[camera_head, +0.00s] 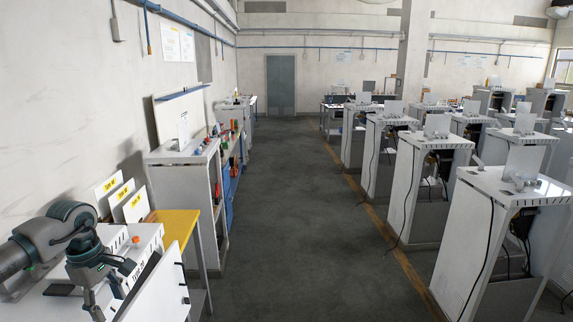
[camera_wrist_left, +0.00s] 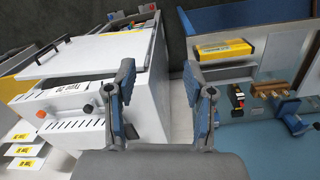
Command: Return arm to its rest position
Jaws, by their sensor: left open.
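My left arm (camera_head: 40,242) comes in from the left edge in the head view, bent over a white cabinet (camera_head: 150,240). My left gripper (camera_head: 106,296) points down beside the cabinet top. In the left wrist view the two blue-padded fingers of the left gripper (camera_wrist_left: 162,98) stand apart with nothing between them. I cannot tell whether the left finger touches the cabinet. My right gripper does not show.
A yellow-topped table (camera_head: 178,226) stands just behind the cabinet. A blue workbench (camera_wrist_left: 245,145) with a yellow box (camera_wrist_left: 225,49) and small parts lies right of the fingers. White frames (camera_head: 490,235) line the right side. The grey aisle floor (camera_head: 300,220) is clear.

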